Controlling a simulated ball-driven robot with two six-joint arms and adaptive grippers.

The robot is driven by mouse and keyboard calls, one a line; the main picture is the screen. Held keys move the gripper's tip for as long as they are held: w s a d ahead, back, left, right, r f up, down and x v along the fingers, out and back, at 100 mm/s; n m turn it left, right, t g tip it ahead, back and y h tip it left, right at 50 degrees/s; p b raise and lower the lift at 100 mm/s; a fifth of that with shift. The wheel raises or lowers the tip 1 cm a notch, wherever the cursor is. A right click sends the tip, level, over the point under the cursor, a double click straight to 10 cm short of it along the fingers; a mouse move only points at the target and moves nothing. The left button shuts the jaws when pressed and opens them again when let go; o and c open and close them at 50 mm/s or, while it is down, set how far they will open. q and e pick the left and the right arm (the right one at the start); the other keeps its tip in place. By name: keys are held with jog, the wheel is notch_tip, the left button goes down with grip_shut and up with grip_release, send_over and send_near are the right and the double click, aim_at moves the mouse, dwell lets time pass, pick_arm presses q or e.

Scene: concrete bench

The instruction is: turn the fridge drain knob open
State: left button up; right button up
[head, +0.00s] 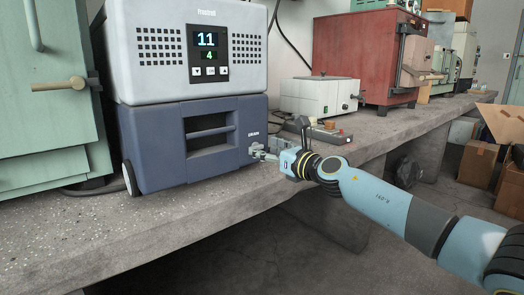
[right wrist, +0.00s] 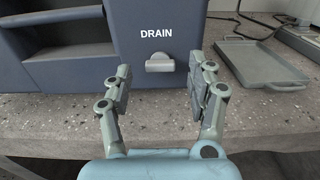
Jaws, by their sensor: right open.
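The fridge unit (head: 190,150) has a pale top with a lit display reading 11 and 4, and a dark blue lower body. Its drain knob (right wrist: 160,62) is a small grey lever under the white word DRAIN, its bar lying level in the right wrist view. My right gripper (right wrist: 160,92) is open and empty, with one finger to each side of the knob and a gap on both sides. In the head view the right gripper (head: 264,154) is at the lower right corner of the fridge front, and hides most of the knob. My left gripper is in neither view.
A grey tray (right wrist: 262,62) lies on the concrete bench (head: 80,235) to the right of the fridge. A white box device (head: 318,96) and a red cabinet (head: 345,55) stand farther right. A green cabinet (head: 45,110) stands close on the left.

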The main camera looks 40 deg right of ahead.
jog(key=shift+w, duration=1.05)
jog(key=shift+c, duration=0.3)
jog(key=c, duration=1.1)
